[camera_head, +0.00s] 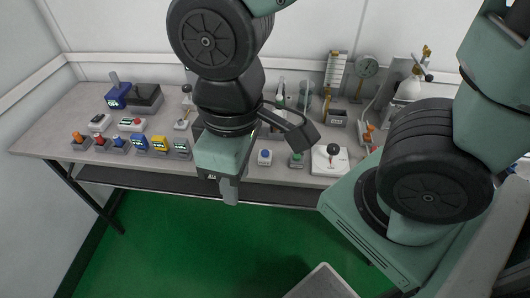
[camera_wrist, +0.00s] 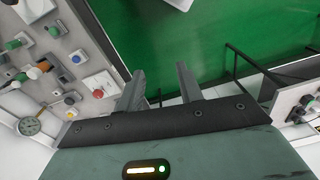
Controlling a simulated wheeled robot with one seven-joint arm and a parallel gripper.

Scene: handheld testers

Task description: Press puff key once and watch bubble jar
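My gripper (camera_head: 228,190) hangs in front of the table's front edge, pointing down. In the wrist view my gripper (camera_wrist: 160,85) has its two fingers apart with nothing between them, over the edge and the green floor. No label for the puff key is readable. Candidate small keys are a blue-button block (camera_head: 264,157) and a green-button block (camera_head: 297,158), right of my gripper on the table. The blue button also shows in the wrist view (camera_wrist: 76,59). Clear glassware (camera_head: 303,93) stands behind, partly hidden by my arm; I cannot tell whether it is the bubble jar.
The grey table (camera_head: 60,125) carries several testers at left, including a blue box (camera_head: 118,95) and yellow units (camera_head: 159,144). A gauge (camera_head: 367,66) stands behind. Green floor (camera_head: 190,240) is open in front.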

